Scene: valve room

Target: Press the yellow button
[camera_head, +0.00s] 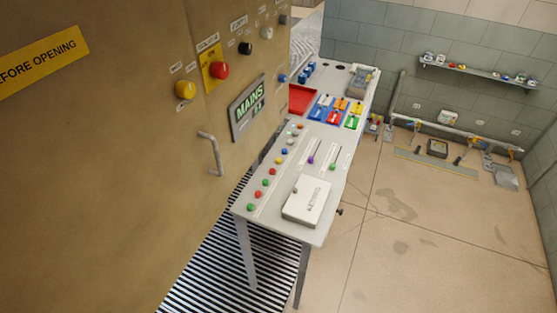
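The yellow button (185,90) is a round knob on the front of a tan cabinet (130,180), in the upper left of the head view. It sits left of a red button (220,70) on a yellow plate. A small label is just above the yellow button. Nothing covers it. Neither of my grippers shows in the view.
A door handle (211,153) and a MAINS sign (248,108) stick out below the buttons. A grey table (270,218) with coloured buttons, sliders and a white box (307,201) stands right of the cabinet. The floor (420,250) on the right is open.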

